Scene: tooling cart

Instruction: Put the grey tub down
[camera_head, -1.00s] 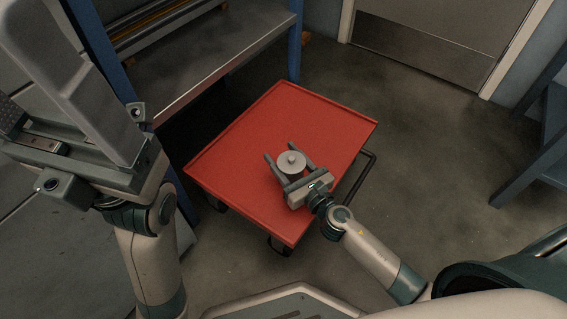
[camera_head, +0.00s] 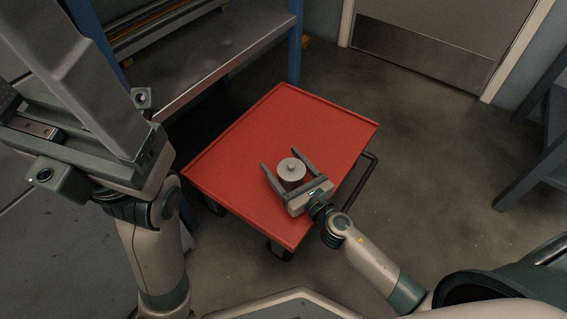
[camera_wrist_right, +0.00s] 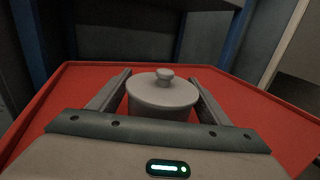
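The grey tub (camera_head: 291,176), a round pot with a knobbed lid, stands upright on the red cart top (camera_head: 325,120). It also shows in the right wrist view (camera_wrist_right: 162,98). My right gripper (camera_head: 280,158) is open, with one finger on each side of the tub. A gap shows between the tub and the left-hand finger in the head view. My left gripper (camera_head: 85,75) is large and close to the camera at the upper left, away from the cart. Whether its fingers are apart cannot be made out.
The red top has a raised rim and is bare around the tub. A dark handle (camera_head: 357,185) juts from its right side. A grey metal shelf with blue posts (camera_head: 210,70) stands behind at the left. Open floor (camera_head: 430,150) lies to the right.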

